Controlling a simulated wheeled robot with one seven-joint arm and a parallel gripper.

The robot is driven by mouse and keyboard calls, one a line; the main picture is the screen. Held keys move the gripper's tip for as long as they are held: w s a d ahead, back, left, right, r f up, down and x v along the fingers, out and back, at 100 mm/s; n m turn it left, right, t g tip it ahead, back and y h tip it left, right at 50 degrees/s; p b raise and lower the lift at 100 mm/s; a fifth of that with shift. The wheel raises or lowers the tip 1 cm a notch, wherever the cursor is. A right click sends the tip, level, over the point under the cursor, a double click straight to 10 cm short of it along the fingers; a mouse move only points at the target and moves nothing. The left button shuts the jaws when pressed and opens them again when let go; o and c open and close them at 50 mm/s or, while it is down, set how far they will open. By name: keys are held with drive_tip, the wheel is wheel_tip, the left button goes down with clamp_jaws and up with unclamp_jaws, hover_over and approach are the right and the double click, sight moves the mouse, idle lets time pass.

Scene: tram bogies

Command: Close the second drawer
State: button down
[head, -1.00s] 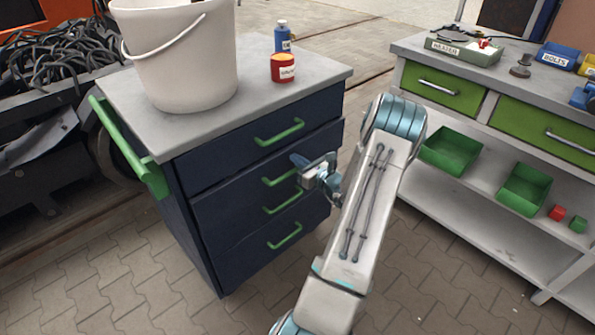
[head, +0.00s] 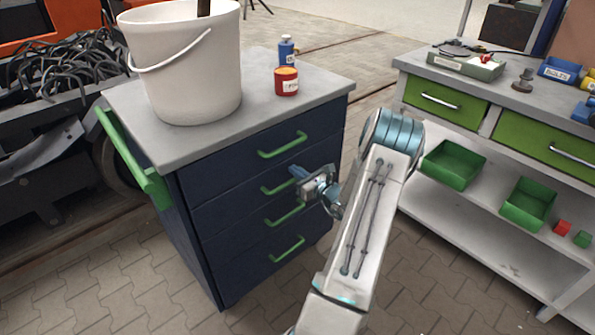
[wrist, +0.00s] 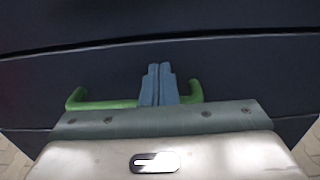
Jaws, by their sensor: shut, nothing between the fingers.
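The dark blue cabinet (head: 240,232) stands left of my arm, with drawers stacked one above another and green handles. The second drawer (head: 228,203) from the top has a green handle (head: 270,189), partly covered by my gripper. Its front looks flush or nearly flush with its neighbours; a small gap is hard to rule out. My gripper (head: 297,172) is shut and empty, with its blue fingertips at this drawer's front. In the wrist view the shut fingers (wrist: 158,85) overlap the middle of the green handle (wrist: 100,104); whether they touch the front is unclear.
A white bucket (head: 185,75), a red can (head: 286,82) and a blue bottle (head: 286,50) stand on the cabinet top. A green side bar (head: 135,160) sticks out at the left. A grey workbench (head: 480,215) with green drawers and bins stands close on the right.

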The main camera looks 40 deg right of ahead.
drive_tip(key=s, duration=1.3)
drive_tip(key=shift+d+p, duration=0.3)
drive_tip(key=shift+s, duration=0.1)
drive_tip(key=w+a+r+n+g+y+p, duration=0.15)
drive_tip(key=a+r+n+g+y, duration=0.3)
drive_tip(key=a, duration=0.45)
drive_tip(key=w+a+r+n+g+y+p, duration=0.1)
drive_tip(key=a+r+n+g+y+p, duration=0.15)
drive_tip(key=a+r+n, duration=0.6)
drive_tip(key=w+a+r+n+g+y+p, duration=0.1)
drive_tip(key=a+r+n+g+y+p, duration=0.2)
drive_tip(key=a, duration=0.7)
drive_tip(key=s+a+r+n+g+h+p, duration=0.3)
drive_tip(key=s+a+r+n+g, duration=0.35)
drive_tip(key=a+n, duration=0.3)
drive_tip(key=s+a+r+n+t+h+p, duration=0.1)
drive_tip(key=s+r+n+h+p, duration=0.3)
drive_tip(key=r+n, duration=0.5)
drive_tip(key=shift+s+a+r+n+h+p, duration=0.3)
drive_tip(key=shift+s+n+h, duration=0.25)
drive_tip(key=shift+s+h, duration=0.9)
